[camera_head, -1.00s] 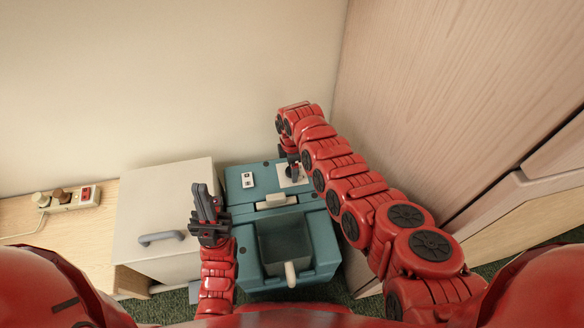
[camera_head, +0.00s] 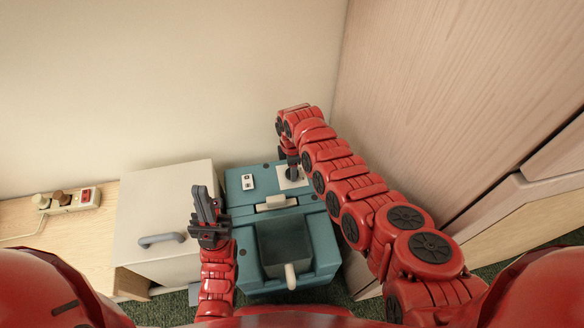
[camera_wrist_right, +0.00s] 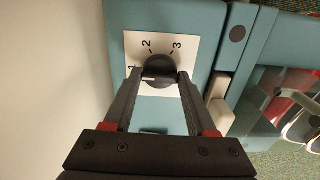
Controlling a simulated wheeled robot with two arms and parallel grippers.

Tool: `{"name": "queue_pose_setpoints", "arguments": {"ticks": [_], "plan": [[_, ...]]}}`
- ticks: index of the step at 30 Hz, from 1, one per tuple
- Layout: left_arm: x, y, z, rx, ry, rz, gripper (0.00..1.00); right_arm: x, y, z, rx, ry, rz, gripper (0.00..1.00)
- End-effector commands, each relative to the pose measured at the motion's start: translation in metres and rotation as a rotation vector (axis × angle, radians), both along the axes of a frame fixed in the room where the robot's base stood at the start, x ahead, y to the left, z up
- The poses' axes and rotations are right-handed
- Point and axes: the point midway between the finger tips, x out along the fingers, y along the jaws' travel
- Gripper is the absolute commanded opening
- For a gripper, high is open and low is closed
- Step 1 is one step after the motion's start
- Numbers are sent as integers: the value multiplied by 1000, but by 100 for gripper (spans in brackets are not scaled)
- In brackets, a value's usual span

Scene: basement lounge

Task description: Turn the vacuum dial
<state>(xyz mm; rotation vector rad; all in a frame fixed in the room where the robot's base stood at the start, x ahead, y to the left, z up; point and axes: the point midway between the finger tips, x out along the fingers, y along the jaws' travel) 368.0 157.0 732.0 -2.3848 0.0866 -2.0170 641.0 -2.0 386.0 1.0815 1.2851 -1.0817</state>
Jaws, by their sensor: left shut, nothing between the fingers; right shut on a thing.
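The teal vacuum machine (camera_head: 240,203) stands on the floor against the wall. Its black dial (camera_wrist_right: 159,70) sits on a white plate (camera_wrist_right: 136,52) marked 1, 2 and 3. In the right wrist view my right gripper (camera_wrist_right: 158,76) is shut on the dial, a finger on either side. The dial's pointer is partly hidden by the fingers, so its exact setting is hard to read. My left gripper (camera_head: 206,205) is shut and empty, pointing up, left of the machine's front bin.
A cream box (camera_head: 165,200) with a grey handle stands left of the machine. A wooden surface with a power strip (camera_head: 70,200) is farther left. A wooden cabinet (camera_head: 450,90) closes off the right side. The wall is close behind the machine.

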Motion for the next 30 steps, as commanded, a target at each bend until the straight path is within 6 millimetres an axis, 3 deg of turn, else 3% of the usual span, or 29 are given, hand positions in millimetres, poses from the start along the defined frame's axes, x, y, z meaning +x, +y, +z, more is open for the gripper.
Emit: {"name": "queue_pose_setpoints", "arguments": {"ticks": [8,30], "plan": [[0,0,4,0,0,0,0,0,0,1,0,-1,-142,1],[0,0,11,0,0,0,0,1,1,0,2,-2,-833,1]]}}
